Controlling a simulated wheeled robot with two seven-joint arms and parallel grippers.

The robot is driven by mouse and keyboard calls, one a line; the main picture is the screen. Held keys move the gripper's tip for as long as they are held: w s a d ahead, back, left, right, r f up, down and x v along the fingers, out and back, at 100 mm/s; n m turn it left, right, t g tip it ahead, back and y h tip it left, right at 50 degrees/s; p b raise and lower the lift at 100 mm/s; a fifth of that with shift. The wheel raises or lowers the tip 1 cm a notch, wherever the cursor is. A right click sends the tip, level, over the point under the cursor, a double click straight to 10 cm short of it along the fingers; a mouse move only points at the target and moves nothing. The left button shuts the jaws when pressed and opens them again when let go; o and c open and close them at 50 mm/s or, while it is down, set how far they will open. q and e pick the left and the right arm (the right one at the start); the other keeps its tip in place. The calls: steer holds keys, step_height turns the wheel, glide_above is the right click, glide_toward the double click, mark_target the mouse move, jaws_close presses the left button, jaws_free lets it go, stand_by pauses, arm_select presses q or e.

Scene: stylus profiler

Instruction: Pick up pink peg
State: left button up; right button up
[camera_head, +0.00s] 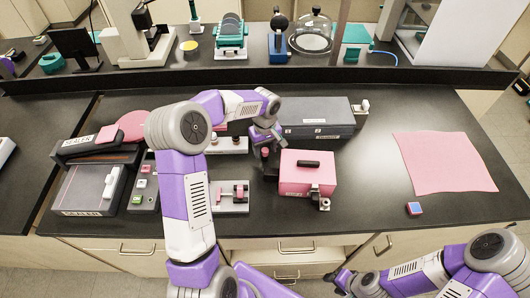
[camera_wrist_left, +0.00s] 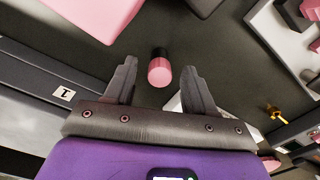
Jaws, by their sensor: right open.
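The pink peg (camera_wrist_left: 159,71) has a pink end and a dark section. It is on the dark bench top in the left wrist view, lined up with the gap between my left gripper's fingertips (camera_wrist_left: 159,66). The fingers are spread apart, with space on both sides of the peg, and hold nothing. In the head view, the peg (camera_head: 265,153) shows just left of the pink box, with my left gripper (camera_head: 268,143) over it. My right gripper (camera_head: 345,283) is open at the bottom, in front of the bench edge, away from the peg.
A pink box (camera_head: 310,173) with a dark handle stands right of the left gripper. A long dark grey case (camera_head: 316,117) is behind it. White fixtures (camera_head: 232,197) stand to the left. A pink mat (camera_head: 442,163) and small blue block (camera_head: 414,209) lie right, with clear bench between.

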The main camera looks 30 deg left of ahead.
mark_target(265, 150)
arm_select(q)
jaws_close()
step_height(265, 150, up, 10)
steer(key=p, duration=0.1)
stand_by(0.5)
steer(key=c, duration=0.6)
jaws_free()
jaws_close()
